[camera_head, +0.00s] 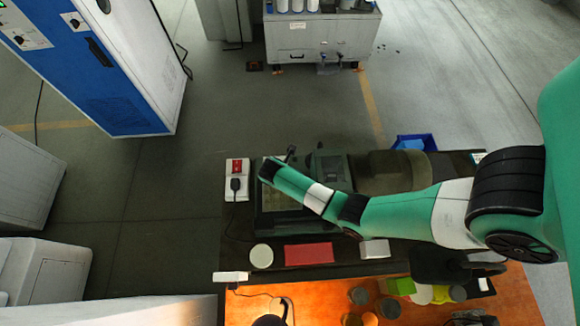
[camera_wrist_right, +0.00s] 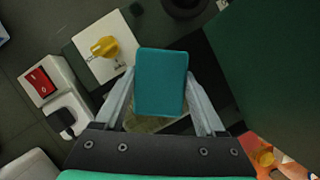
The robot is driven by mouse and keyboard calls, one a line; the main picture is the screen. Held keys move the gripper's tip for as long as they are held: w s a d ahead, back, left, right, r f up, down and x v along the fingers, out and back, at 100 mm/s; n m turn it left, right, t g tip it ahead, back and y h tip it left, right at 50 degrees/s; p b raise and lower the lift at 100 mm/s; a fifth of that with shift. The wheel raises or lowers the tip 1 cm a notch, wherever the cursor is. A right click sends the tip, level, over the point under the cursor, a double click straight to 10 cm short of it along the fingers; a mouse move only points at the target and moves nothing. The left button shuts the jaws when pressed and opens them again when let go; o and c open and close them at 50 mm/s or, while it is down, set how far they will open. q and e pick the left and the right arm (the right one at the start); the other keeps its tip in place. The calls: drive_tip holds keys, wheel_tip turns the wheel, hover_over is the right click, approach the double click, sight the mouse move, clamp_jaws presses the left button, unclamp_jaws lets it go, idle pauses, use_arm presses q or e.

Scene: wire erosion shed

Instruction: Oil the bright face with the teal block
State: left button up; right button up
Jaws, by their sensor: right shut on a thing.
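My right gripper (camera_wrist_right: 160,76) is shut on the teal block (camera_wrist_right: 162,92), with one pale finger along each side of it. The block sits upright between the fingers in the right wrist view. A dull pale olive surface (camera_wrist_right: 148,124) shows partly behind and below the block; the block hides much of it, and I cannot tell whether the two touch. In the head view my right arm reaches in from the right over a dark green machine (camera_head: 330,166), and its end hides the block. I cannot tell for sure which surface is the bright face. My left gripper is not in view.
A white switch box with a red switch and black plug (camera_head: 237,180) stands left of the machine. A red mat (camera_head: 309,254), a round pale lid (camera_head: 261,256) and a small silvery box (camera_head: 375,249) lie along the bench front. A blue bin (camera_head: 416,142) stands behind.

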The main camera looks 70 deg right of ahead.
drive_tip(key=shift+r, duration=0.2)
drive_tip(key=shift+r, duration=1.4)
